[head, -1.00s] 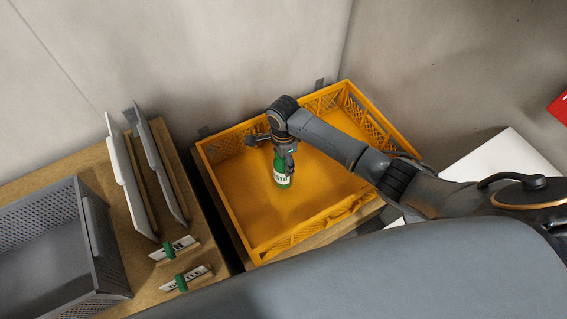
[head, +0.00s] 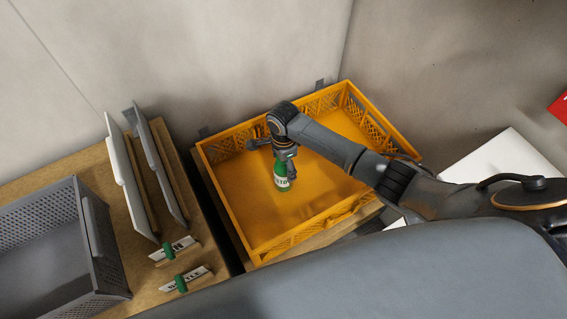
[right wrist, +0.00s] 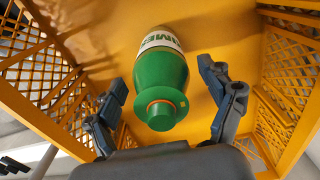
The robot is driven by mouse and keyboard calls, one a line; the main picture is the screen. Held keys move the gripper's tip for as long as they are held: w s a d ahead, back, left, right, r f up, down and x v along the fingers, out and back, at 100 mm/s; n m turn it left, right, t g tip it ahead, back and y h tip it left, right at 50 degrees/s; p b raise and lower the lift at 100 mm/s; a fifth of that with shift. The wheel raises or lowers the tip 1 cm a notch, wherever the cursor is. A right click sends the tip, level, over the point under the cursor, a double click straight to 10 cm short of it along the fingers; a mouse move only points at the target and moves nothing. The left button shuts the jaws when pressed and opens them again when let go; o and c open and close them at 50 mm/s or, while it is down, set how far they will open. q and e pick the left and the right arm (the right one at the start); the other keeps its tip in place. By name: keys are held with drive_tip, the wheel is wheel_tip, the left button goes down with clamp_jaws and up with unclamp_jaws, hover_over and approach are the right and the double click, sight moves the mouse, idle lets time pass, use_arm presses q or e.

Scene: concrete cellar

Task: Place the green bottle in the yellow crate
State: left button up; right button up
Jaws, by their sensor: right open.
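The green bottle (head: 283,184) with a white label is inside the yellow crate (head: 300,240), near its middle. It looks upright on the crate floor. In the right wrist view the bottle (right wrist: 160,75) shows its cap towards the camera, with the crate's lattice walls (right wrist: 290,75) around it. My right gripper (head: 284,155) is just above the bottle. In the right wrist view its open fingers (right wrist: 164,80) are spread on either side of the bottle, with gaps on both sides. My left gripper is not in view.
A grey crate (head: 112,270) stands on the wooden surface at the left. Upright panels (head: 140,180) and small white labels with green pieces (head: 178,247) are beside it. A white surface (head: 500,160) lies at the right. Walls rise behind the yellow crate.

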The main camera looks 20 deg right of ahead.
wheel_tip(320, 180, up, 12)
drive_tip(key=shift+r+p, duration=0.1)
drive_tip(key=shift+p, duration=0.55)
